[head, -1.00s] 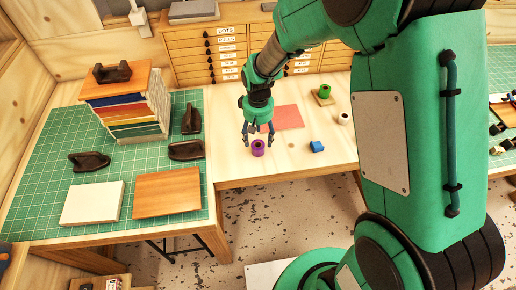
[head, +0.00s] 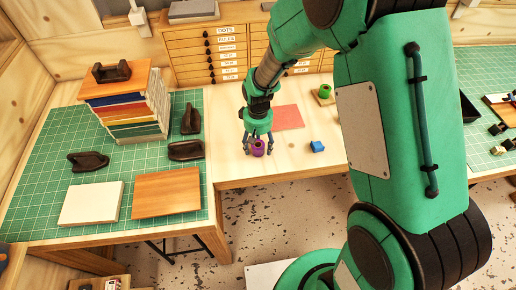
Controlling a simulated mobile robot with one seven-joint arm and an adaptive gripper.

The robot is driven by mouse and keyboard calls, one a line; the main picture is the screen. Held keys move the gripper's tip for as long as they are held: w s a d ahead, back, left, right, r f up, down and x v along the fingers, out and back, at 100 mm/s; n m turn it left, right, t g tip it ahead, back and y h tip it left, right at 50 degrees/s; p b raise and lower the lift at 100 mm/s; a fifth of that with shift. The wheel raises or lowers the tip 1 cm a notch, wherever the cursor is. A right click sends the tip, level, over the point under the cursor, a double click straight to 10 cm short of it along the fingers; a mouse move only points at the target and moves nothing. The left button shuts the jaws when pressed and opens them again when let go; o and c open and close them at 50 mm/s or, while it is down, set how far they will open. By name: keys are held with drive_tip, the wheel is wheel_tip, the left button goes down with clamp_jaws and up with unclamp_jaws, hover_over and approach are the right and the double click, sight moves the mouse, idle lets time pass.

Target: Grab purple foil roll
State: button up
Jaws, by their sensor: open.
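The purple foil roll (head: 258,149) stands upright on the light wooden table (head: 232,175), near its front edge. My gripper (head: 257,148) points down over the roll. Its fingers are open, one on the left and one on the right of the roll's upper part. I cannot tell whether the fingers touch it.
A blue block (head: 317,146) lies to the right of the roll. A red-pink sheet (head: 288,117) lies behind. A green roll (head: 325,91) stands farther back right. On the left, a green cutting mat (head: 45,187) bears a book stack, dark iron tools and boards.

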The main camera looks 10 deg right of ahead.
sight(258, 146)
drive_tip(key=shift+c, duration=0.5)
drive_tip(key=c, duration=1.2)
drive_tip(key=shift+r, duration=0.1)
drive_tip(key=shift+r, duration=0.45)
drive_tip(key=r, duration=0.2)
drive_tip(key=shift+s+r, duration=0.2)
drive_tip(key=shift+r, duration=0.1)
drive_tip(key=s+d, duration=0.1)
drive_tip(key=s, duration=0.4)
drive_tip(key=s+d+r, duration=0.1)
drive_tip(key=s, duration=0.4)
drive_tip(key=s+d+p, duration=0.1)
drive_tip(key=s, duration=0.4)
drive_tip(key=shift+s+r, duration=0.15)
